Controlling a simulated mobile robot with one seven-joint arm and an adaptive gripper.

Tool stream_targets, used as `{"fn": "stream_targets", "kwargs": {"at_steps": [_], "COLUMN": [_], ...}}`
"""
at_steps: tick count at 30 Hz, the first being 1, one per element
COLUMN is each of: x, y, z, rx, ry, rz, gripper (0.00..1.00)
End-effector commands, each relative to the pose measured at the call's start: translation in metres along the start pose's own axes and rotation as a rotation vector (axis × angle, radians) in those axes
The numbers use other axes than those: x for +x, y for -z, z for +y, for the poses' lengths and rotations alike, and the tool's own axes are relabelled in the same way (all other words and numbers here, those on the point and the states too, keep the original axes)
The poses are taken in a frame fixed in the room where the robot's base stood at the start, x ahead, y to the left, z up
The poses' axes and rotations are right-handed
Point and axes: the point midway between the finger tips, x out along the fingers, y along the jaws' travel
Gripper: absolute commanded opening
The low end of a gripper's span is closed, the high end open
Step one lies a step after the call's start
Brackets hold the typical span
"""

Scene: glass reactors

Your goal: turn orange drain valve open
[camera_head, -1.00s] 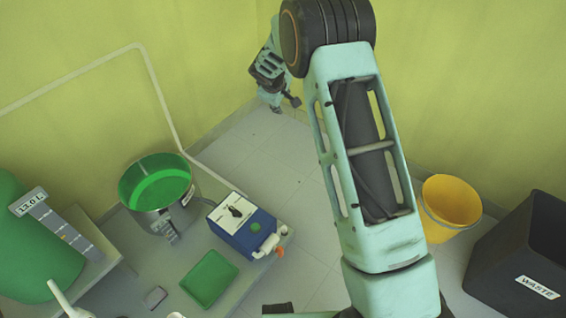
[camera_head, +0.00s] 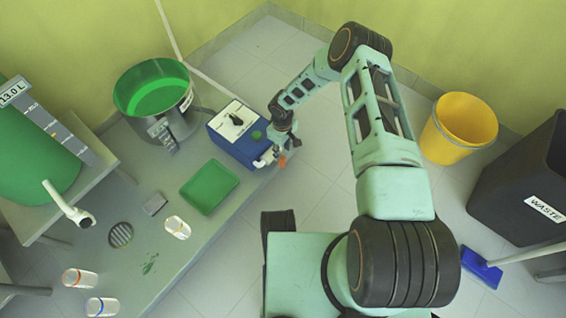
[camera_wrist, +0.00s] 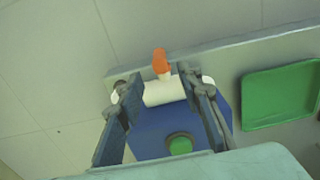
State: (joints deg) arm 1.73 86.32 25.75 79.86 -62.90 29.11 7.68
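The orange drain valve (camera_wrist: 161,61) sticks out from a white pipe fitting (camera_wrist: 164,91) on the blue box (camera_wrist: 150,140) in the wrist view. In the head view the valve (camera_head: 282,161) shows at the box's right front corner, at the bench edge. My gripper (camera_wrist: 162,95) is open, its two dark fingers on either side of the white fitting, with the orange handle just beyond the fingertips. The wrist view does not show clearly whether the fingers touch the fitting. In the head view my gripper (camera_head: 284,142) hangs over the box's right end and partly hides it.
A green tray (camera_head: 209,187) lies on the bench in front of the box. A steel pot (camera_head: 155,95) with green liquid stands behind it. Several glass beakers, a yellow bucket (camera_head: 459,127) and a black waste bin (camera_head: 525,190) are around.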

Motion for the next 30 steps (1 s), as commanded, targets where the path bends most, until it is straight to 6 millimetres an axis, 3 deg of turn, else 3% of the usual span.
{"fn": "stream_targets", "kwargs": {"at_steps": [3,12,18,26,30], "x": [0.029,0.078,0.089,0.089,0.089], "y": [-0.001,0.000,0.000,0.000,0.000], "z": [-0.001,-0.001,0.000,0.000,0.000], "rx": [0.002,0.000,0.000,0.000,-0.001], "ry": [0.003,0.001,0.000,-0.001,-0.001], "rz": [-0.001,0.000,-0.001,0.000,0.000], "gripper": [0.33,0.33,0.33,0.33,0.19]}}
